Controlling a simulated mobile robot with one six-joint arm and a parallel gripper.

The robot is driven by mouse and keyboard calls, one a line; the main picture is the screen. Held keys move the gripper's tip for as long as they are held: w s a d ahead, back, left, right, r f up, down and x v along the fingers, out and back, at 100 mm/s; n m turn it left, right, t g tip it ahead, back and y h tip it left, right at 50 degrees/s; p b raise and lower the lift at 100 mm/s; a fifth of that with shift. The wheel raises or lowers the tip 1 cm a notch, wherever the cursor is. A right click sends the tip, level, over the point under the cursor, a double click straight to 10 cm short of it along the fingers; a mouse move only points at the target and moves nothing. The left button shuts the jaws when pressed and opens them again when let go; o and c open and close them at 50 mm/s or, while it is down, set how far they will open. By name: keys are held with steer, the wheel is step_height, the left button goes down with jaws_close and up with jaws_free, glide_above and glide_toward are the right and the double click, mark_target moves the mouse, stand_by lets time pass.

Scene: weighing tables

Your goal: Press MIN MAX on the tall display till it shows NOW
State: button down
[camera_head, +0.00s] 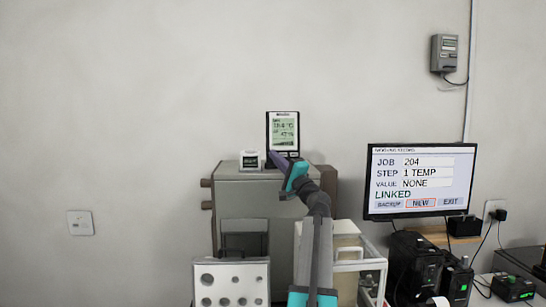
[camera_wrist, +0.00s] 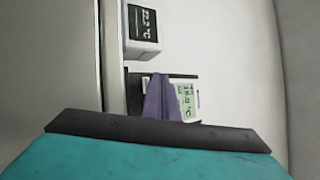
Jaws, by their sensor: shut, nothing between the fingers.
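The tall display (camera_head: 284,128) stands upright on top of a grey cabinet, with a dark frame and a pale green screen. Its digits are too small to read surely in the head view. In the wrist view the tall display (camera_wrist: 188,98) appears sideways, partly hidden behind my fingers. My gripper (camera_head: 272,154) is shut and empty, its purple fingertips at the display's lower left in the head view. My gripper also shows in the wrist view (camera_wrist: 161,78), overlapping the display's lower part. I cannot tell whether the tips touch it. The MIN MAX label is not readable.
A small white display (camera_head: 250,160) stands just left of the tall one on the cabinet (camera_head: 240,195). A monitor (camera_head: 421,181) at the right reads JOB 204, STEP 1 TEMP, VALUE NONE, LINKED. A white panel with holes (camera_head: 231,282) stands in front of the cabinet.

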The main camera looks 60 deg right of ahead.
steer(key=shift+s+a, duration=0.8)
steer(key=shift+a, duration=0.3)
